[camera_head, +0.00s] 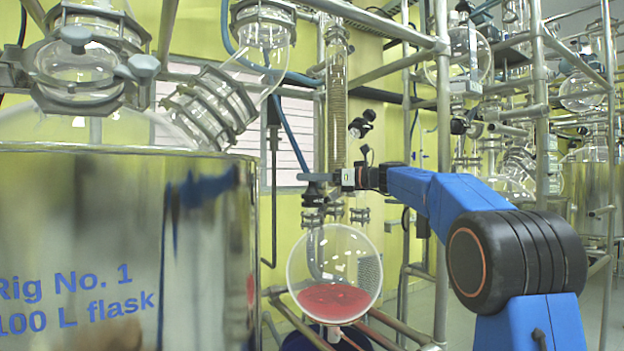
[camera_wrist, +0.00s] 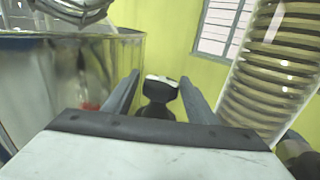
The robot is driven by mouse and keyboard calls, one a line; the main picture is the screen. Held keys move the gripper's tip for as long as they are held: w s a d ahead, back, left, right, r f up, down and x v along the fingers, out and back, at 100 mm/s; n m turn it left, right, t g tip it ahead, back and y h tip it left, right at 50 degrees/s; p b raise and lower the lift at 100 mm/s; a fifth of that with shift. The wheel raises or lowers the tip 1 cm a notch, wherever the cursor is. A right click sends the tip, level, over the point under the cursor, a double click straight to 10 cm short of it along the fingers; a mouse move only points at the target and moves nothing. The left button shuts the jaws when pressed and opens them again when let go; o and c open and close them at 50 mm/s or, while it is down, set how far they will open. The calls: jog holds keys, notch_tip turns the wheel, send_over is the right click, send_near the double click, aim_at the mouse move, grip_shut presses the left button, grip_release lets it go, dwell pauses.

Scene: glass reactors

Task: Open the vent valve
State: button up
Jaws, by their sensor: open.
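A black valve knob with a pale top (camera_wrist: 160,88) stands between the two fingers of my gripper (camera_wrist: 159,76) in the wrist view. I take it to be the vent valve. The fingers are open, one on each side of it, and gaps show between them and the knob. In the head view my gripper (camera_head: 325,178) reaches left to a dark fitting (camera_head: 314,194) above the round glass flask with red liquid (camera_head: 335,272). The knob's lower part and stem are hidden behind my gripper body in the wrist view.
A coiled glass condenser (camera_head: 336,100) rises close by; it also fills the right of the wrist view (camera_wrist: 268,75). Another black-handled fitting (camera_head: 362,125) sits above my gripper. A large steel vessel (camera_head: 120,245) stands at left. Metal frame poles (camera_head: 441,200) stand near my arm.

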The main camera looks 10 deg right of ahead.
jog(key=m+t+h, duration=0.5)
jog(key=h, duration=0.1)
jog(key=shift+a, duration=0.1)
jog(key=shift+m+t+h, duration=0.7)
jog(key=shift+m+h, duration=0.2)
jog(key=shift+h, duration=0.3)
jog(key=shift+d, duration=0.2)
jog(key=shift+c, duration=0.4)
jog(key=c, duration=0.8)
jog(key=shift+w+n+g+y, duration=0.1)
jog(key=shift+n+g+y, duration=1.3)
jog(key=shift+y, duration=0.8)
jog(key=shift+n+g+y, duration=2.6)
jog(key=shift+n+g, duration=0.2)
jog(key=shift+g, duration=0.1)
